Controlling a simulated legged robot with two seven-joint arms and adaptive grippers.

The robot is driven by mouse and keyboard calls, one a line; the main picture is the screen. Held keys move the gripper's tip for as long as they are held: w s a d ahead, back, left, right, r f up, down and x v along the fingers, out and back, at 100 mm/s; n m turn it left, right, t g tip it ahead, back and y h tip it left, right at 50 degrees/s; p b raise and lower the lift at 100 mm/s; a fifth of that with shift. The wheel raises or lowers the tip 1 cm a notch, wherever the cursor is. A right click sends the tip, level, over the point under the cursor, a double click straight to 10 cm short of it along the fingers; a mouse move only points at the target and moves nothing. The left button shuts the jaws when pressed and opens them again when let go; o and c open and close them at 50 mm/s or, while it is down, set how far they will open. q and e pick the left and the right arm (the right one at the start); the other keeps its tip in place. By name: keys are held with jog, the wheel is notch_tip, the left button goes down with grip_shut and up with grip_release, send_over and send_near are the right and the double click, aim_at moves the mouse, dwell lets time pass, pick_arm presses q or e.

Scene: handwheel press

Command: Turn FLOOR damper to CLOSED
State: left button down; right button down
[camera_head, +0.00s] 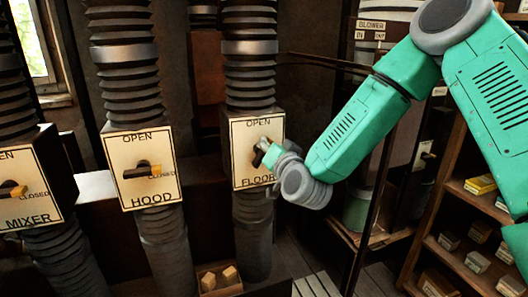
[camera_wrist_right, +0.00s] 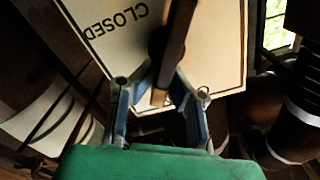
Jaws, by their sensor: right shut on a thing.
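The FLOOR damper plate (camera_head: 243,170) is a cream panel on a dark box in the head view, with OPEN at the top and FLOOR at the bottom. Its CLOSED label is hidden there by my right gripper (camera_head: 266,153), but shows upside down on the plate in the wrist view (camera_wrist_right: 120,25). The dark FLOOR lever (camera_wrist_right: 178,35) has a pale wooden end (camera_wrist_right: 158,98). My right gripper (camera_wrist_right: 160,82) is shut on this lever, with blue-grey fingers on either side. The lever's exact angle is partly hidden. My left gripper is not in view.
The HOOD damper (camera_head: 140,170) and MIXER damper (camera_head: 25,190) stand to the left, their levers pointing towards CLOSED. Ribbed ducts run above the boxes. A small crate (camera_head: 220,285) sits below. A dark post (camera_head: 378,190) and shelves (camera_head: 470,215) stand at right.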

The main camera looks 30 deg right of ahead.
jog(key=shift+s+d+f+m+b, duration=0.15)
jog(key=shift+f+m+b, duration=0.45)
jog(key=shift+m+b, duration=1.1)
jog(key=shift+s+d+f+m+b, duration=0.15)
jog(key=shift+f+m+b, duration=0.4)
jog(key=shift+m+b, duration=1.2)
jog(key=shift+s+d+f+m+b, duration=0.2)
jog(key=shift+f+m+b, duration=0.65)
jog(key=shift+m, duration=1.4)
jog(key=shift+w+r+b, duration=0.15)
jog(key=shift+r+b, duration=0.15)
jog(key=c, duration=1.6)
grip_release()
jog(key=shift+r, duration=0.35)
jog(key=v, duration=0.7)
jog(key=shift+s, duration=0.3)
